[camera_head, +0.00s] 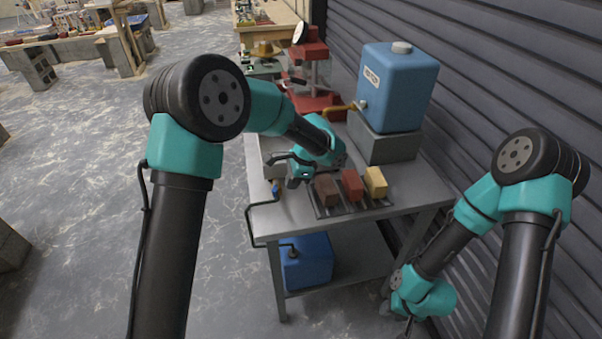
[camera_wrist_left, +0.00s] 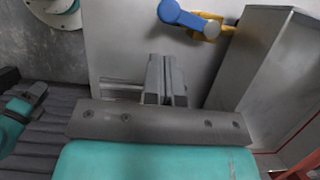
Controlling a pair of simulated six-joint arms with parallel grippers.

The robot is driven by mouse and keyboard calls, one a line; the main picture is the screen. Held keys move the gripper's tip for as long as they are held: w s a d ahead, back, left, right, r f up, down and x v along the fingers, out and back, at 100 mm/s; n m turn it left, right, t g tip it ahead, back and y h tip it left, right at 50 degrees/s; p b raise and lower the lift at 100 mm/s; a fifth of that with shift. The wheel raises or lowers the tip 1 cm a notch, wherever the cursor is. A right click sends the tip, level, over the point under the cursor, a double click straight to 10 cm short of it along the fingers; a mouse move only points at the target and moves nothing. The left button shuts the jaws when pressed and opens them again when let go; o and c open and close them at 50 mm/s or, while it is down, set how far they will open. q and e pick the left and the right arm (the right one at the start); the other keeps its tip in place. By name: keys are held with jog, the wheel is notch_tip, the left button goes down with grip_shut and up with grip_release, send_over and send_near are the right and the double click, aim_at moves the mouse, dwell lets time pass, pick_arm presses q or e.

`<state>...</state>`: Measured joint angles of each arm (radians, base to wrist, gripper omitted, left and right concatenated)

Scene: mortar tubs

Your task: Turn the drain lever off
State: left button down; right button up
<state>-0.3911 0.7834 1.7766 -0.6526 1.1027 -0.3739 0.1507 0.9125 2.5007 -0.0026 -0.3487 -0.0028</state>
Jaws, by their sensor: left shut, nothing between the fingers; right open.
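The drain lever (camera_wrist_left: 190,18) is a blue handle on a yellow, brass-like fitting (camera_wrist_left: 207,29), at the top of the left wrist view. In the head view a small blue piece (camera_head: 276,189) shows at the table's left front edge, above a black bent pipe (camera_head: 251,224). My left gripper (camera_head: 293,176) is shut and empty above the table, close to that edge. Its fingers (camera_wrist_left: 166,80) are together in the wrist view, apart from the lever. My right gripper (camera_head: 408,322) hangs low at the bottom of the head view, open, partly cut off by the frame.
Brown (camera_head: 326,190), red (camera_head: 352,184) and yellow (camera_head: 375,181) blocks lie on a dark rack right of my left gripper. A blue tank (camera_head: 398,88) with a brass tap (camera_head: 341,108) stands behind. A blue container (camera_head: 306,262) is under the table. A red machine (camera_head: 315,103) stands farther back.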

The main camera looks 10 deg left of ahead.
pick_arm(q)
jog(key=shift+s+a, duration=0.2)
jog(key=shift+a, duration=0.4)
jog(key=shift+s+a, duration=0.2)
jog(key=shift+a, duration=0.35)
jog(key=shift+s+a+m, duration=0.1)
jog(key=shift+m, duration=0.3)
